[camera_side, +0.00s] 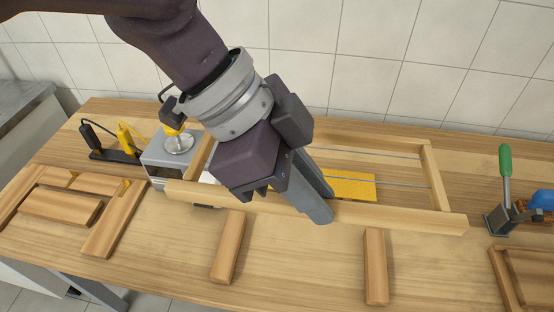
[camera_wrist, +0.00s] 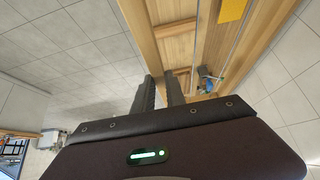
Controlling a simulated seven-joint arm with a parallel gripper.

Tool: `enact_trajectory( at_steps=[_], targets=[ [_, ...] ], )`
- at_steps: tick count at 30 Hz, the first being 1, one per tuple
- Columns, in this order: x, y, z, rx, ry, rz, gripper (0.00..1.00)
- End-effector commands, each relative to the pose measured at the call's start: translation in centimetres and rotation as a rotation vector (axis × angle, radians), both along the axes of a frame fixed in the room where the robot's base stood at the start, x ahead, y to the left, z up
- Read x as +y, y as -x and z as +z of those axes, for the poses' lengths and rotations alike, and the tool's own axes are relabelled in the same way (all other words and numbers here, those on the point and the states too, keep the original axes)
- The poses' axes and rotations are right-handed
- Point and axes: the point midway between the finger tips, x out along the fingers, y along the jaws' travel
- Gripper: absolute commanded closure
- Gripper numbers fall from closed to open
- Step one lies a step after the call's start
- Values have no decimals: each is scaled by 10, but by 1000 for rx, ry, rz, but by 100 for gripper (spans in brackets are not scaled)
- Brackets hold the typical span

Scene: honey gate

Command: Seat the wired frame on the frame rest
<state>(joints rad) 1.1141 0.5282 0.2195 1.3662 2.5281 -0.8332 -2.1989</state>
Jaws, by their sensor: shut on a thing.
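The wired frame (camera_side: 452,222) is a pale wooden rectangle with thin wires strung along its length. My gripper (camera_side: 318,208) is shut on its long front bar near the middle, one finger showing in front of the bar. In the wrist view the frame's bar (camera_wrist: 138,28) runs up from between the fingers of my gripper (camera_wrist: 162,88). Two separate wooden blocks, a left one (camera_side: 228,247) and a right one (camera_side: 376,267), lie on the table in front of the frame. I cannot tell which piece is the frame rest, nor the frame's exact height.
A yellow sheet (camera_side: 352,186) shows through the frame's opening. A grey box (camera_side: 160,165) with a round metal top stands by the frame's left end. A green-handled clamp (camera_side: 505,175) stands at right. Loose wooden pieces (camera_side: 60,205) lie at left; a wooden tray (camera_side: 505,275) is front right.

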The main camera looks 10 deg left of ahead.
Motion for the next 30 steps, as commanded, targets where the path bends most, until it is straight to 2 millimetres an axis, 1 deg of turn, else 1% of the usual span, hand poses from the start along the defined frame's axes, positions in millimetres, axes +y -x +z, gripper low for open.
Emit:
enact_trajectory(
  at_steps=[1, 4, 8, 9, 11, 12, 15, 18, 19, 21, 23, 30],
  targets=[
    [0, 0, -10, 4, -3, 1, 100],
    [1, -1, -30, 3, -3, 2, 100],
    [2, -1, -62, 3, -5, 3, 100],
    [2, -1, -75, 5, -5, 2, 100],
    [2, -1, -94, 4, -7, 4, 100],
    [2, -1, -109, 4, -7, 3, 100],
    [3, -2, -143, 5, -6, 5, 100],
    [3, -2, -173, 5, -5, 4, 100],
    [3, -2, -181, 4, -4, 4, 100],
    [2, -2, -192, 2, -2, 2, 100],
    [2, -1, -196, 1, -2, 2, 100],
    [1, -1, -197, -1, 0, 1, 100]
  ],
)
